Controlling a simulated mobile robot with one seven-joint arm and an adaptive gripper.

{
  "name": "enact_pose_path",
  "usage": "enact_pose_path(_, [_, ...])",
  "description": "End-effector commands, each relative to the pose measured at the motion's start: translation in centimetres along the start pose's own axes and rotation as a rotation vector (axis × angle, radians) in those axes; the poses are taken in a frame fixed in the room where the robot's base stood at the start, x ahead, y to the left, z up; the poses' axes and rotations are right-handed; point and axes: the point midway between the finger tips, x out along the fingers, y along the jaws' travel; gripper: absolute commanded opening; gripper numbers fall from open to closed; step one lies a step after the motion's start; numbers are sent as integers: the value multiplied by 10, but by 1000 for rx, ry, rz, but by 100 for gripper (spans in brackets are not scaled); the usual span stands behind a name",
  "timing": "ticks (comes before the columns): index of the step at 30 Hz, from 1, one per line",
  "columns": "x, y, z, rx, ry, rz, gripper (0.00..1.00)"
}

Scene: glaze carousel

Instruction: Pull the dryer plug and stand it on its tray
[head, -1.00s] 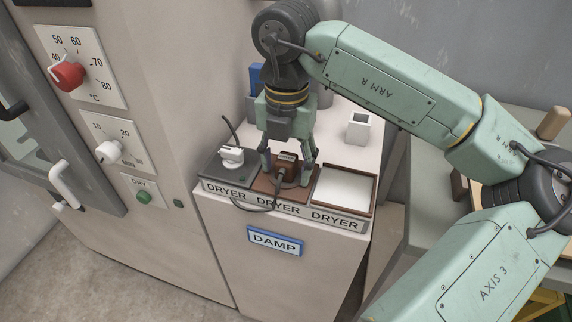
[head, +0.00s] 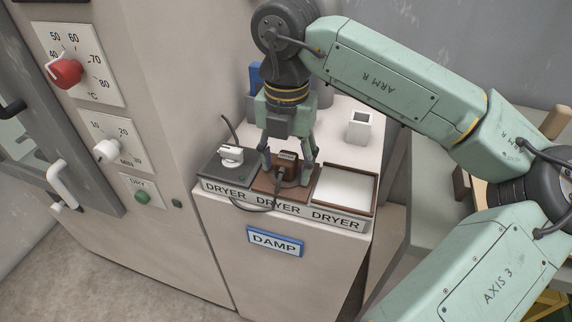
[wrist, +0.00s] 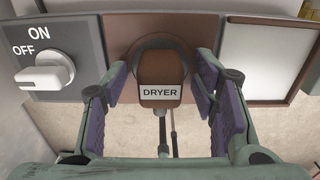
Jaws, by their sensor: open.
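The brown dryer plug (head: 287,163) sits upright in its socket on the brown middle panel (head: 266,187), its cord running down the front. In the wrist view the plug (wrist: 161,75) carries a DRYER label. My gripper (head: 288,177) points down over it with its fingers open on either side; in the wrist view a gap shows between each purple finger pad and the plug. The white-floored tray with a brown rim (head: 345,188) is to the right and empty; it also shows in the wrist view (wrist: 265,60). The white switch knob (head: 231,153) is on the grey panel at left and points at OFF (wrist: 43,74).
A white open-topped holder (head: 359,128) stands behind the tray. A blue object (head: 255,78) stands behind my gripper. The cabinet with a red dial (head: 66,73) rises at left. A blue DAMP sign (head: 275,241) is on the front face.

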Motion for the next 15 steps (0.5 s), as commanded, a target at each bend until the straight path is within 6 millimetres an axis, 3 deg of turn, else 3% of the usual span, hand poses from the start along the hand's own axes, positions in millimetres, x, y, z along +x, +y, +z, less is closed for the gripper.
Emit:
enact_pose_path(8, [0, 0, 0, 0, 0, 0, 53])
enact_pose_path(15, [0, 0, 0, 1, 0, 0, 39])
